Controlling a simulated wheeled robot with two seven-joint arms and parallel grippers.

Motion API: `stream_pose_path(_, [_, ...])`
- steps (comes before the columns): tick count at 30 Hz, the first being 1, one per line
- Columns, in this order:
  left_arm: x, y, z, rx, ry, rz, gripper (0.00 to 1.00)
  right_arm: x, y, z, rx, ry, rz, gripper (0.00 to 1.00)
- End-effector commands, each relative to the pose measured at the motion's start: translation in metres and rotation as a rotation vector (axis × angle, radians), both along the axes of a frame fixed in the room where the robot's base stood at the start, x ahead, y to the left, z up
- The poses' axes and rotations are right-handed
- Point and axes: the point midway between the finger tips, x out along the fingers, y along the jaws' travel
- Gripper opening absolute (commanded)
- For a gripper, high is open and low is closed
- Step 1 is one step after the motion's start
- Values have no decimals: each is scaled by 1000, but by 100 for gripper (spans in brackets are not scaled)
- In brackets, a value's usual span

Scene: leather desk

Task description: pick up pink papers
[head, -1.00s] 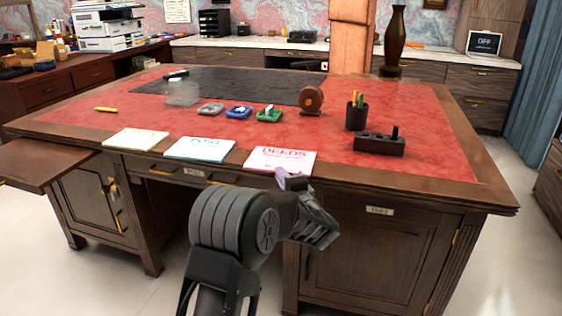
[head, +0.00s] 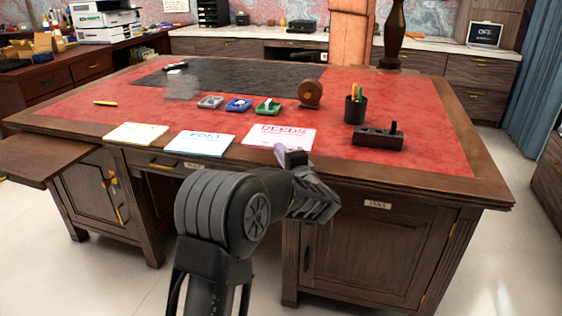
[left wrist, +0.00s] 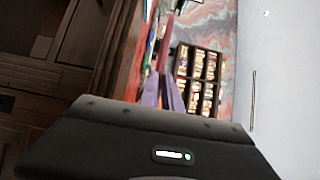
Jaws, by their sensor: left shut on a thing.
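The pink papers (head: 265,138), a white sheet or stack with pink "DEEDS" lettering, are at the front middle of the red desk top in the head view. My left gripper (head: 290,156), with purple fingertips, is shut on their near edge. The papers appear slightly raised off the desk, though the gap under them is hard to see. In the left wrist view the purple fingers (left wrist: 165,95) point away, with a thin pink edge (left wrist: 163,58) beyond them. My right gripper is not in view.
Blue-lettered "POST" papers (head: 200,146) and a yellowish paper stack (head: 136,133) lie to the left along the front edge. Small trays (head: 238,105), a round brown object (head: 309,94), a pen cup (head: 356,110) and a dark block (head: 378,138) stand behind and right.

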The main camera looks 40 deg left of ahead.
Motion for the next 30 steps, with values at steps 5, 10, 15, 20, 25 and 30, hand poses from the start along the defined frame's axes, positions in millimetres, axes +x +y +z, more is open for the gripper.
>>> stream_pose_path(5, [0,0,33,1,-4,0,0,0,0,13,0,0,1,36])
stream_pose_path(10, [0,0,40,1,-2,0,0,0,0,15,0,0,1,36])
stream_pose_path(15, [0,0,40,1,-2,0,0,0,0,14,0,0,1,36])
stream_pose_path(20, [0,0,40,1,-2,0,0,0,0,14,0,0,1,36])
stream_pose_path(25, [0,0,40,1,-2,0,0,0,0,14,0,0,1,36])
stream_pose_path(30, [0,0,40,1,-2,0,0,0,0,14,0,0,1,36])
